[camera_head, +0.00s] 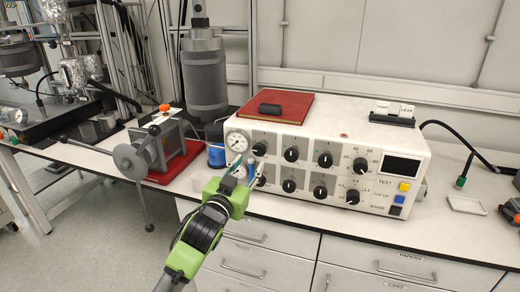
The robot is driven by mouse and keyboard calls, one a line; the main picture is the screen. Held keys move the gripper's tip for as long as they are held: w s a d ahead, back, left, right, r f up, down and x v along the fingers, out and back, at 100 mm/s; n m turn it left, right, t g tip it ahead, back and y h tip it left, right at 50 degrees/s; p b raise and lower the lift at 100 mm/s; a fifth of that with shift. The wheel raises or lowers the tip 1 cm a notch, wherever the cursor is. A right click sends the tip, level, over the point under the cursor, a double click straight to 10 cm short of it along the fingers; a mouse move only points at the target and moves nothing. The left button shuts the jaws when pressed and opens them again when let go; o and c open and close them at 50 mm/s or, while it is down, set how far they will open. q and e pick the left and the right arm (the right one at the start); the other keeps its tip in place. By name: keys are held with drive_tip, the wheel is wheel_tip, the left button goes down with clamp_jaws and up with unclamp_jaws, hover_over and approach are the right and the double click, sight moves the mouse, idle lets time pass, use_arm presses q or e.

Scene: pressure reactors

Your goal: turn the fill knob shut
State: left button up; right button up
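The white control box (385,137) stands on the bench with two rows of black knobs on its front. The upper left knob (259,149) is beside a round gauge (237,141). Below it is the lower left knob (260,181), partly covered by a finger. The labels are too small to read, so I cannot tell which knob is the fill knob. My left gripper (247,166) is open in front of the panel's left end, its fingertips near these two knobs. Contact cannot be made out.
A red book (275,106) with a dark object lies on the box. A dark grey cylinder (205,75) and a clamp-like device with a handwheel (130,160) stand left. A white dish (466,204) and a black cable (458,137) are right. The bench front is mostly clear.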

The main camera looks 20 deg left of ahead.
sight(258, 152)
use_arm(q)
drive_tip(key=w, duration=0.7)
drive_tip(key=w+p, duration=0.1)
drive_tip(key=w, duration=0.2)
drive_tip(key=shift+w+d, duration=0.25)
drive_tip(key=shift+w, duration=0.1)
drive_tip(key=c, duration=0.8)
